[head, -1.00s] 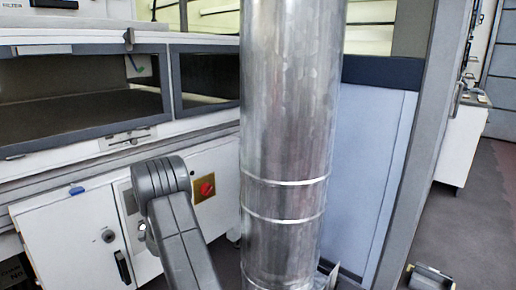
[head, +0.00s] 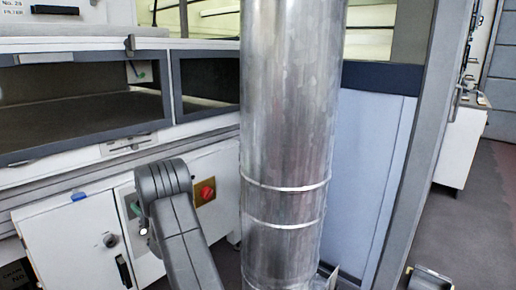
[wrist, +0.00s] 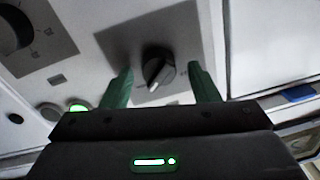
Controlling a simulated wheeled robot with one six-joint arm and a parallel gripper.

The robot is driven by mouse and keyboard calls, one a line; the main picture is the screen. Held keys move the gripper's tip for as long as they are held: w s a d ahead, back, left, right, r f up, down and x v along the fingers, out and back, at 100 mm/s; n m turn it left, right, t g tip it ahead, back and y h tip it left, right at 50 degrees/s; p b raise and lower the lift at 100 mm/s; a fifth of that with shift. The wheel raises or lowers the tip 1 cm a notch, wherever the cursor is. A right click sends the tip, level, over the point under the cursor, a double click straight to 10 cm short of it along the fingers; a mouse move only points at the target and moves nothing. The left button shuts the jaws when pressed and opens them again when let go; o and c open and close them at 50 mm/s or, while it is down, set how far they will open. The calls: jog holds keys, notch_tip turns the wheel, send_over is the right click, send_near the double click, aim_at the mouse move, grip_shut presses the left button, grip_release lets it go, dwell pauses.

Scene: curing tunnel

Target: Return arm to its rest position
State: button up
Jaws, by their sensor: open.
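My gripper (wrist: 160,88) shows in the wrist view with its two green fingers spread apart and nothing between them in its hold. A dark round knob (wrist: 158,70) with a light mark on a grey plate shows beyond and between the fingertips; I see no contact with it. In the head view my grey arm rises at lower left, in front of the white cabinet, and the gripper itself is not seen there.
A thick metal duct (head: 285,130) stands upright just right of my arm. The white cabinet (head: 75,240) has a red knob (head: 205,192) on a yellow plate. A dark-windowed tunnel (head: 85,105) lies above it. Open floor (head: 480,235) shows at right.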

jog(key=n+p, duration=0.1)
jog(key=n, duration=0.2)
jog(key=shift+n, duration=0.4)
jog(key=shift+r, duration=0.1)
